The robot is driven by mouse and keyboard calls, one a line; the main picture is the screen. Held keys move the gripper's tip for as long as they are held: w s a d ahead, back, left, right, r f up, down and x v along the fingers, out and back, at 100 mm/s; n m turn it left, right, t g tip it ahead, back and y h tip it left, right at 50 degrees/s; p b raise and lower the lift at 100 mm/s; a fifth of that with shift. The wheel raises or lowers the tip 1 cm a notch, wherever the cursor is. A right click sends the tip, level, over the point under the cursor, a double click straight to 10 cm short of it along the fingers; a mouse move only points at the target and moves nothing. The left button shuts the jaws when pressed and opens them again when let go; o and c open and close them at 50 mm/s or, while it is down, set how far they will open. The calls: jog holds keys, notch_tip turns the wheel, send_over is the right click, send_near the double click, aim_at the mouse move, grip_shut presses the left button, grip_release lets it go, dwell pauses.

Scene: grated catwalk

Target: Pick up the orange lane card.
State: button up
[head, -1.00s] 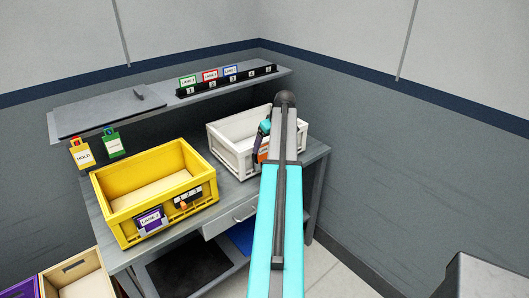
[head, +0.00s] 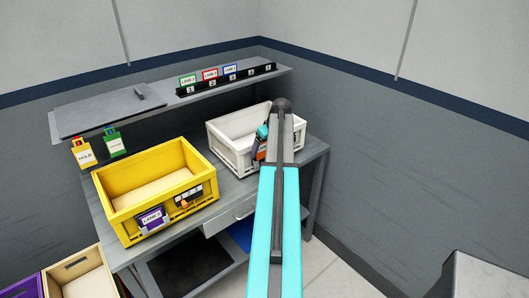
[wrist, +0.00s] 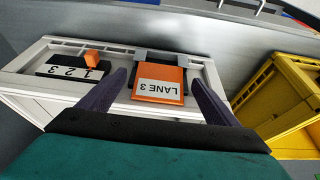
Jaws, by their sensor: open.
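The orange lane card (wrist: 158,82), marked LANE 3, sits in a holder on the front wall of the white crate (wrist: 22,62). It shows upside down in the wrist view. My gripper (wrist: 158,78) is open, with one dark finger on each side of the card; a gap shows at both sides, and nothing is held. In the head view my gripper (head: 261,136) is at the front of the white crate (head: 225,150), and my arm hides much of that side, so the card is hard to make out there.
The yellow crate (head: 122,192) stands close by on the bench, bearing a purple lane card (head: 151,219). A shelf rack (head: 225,82) above holds green, red and blue cards.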

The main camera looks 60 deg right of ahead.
aim_at(263, 146)
jog(key=c, duration=1.2)
jog(key=shift+r, duration=0.2)
jog(key=shift+r+b, duration=1.2)
jog(key=shift+r, duration=0.4)
jog(key=shift+s+a+r+b, duration=0.25)
jog(key=shift+s+a+b, duration=0.6)
jog(key=shift+s+a, duration=1.05)
jog(key=shift+s+a+r+b, duration=0.25)
jog(key=shift+s+a+b, duration=0.65)
jog(key=shift+s+a, duration=1)
jog(key=shift+s+a+r+b, duration=0.25)
jog(key=shift+s+a+b, duration=0.6)
jog(key=shift+s+a, duration=1)
jog(key=shift+w+a, duration=0.2)
jog(key=shift+w, duration=0.1)
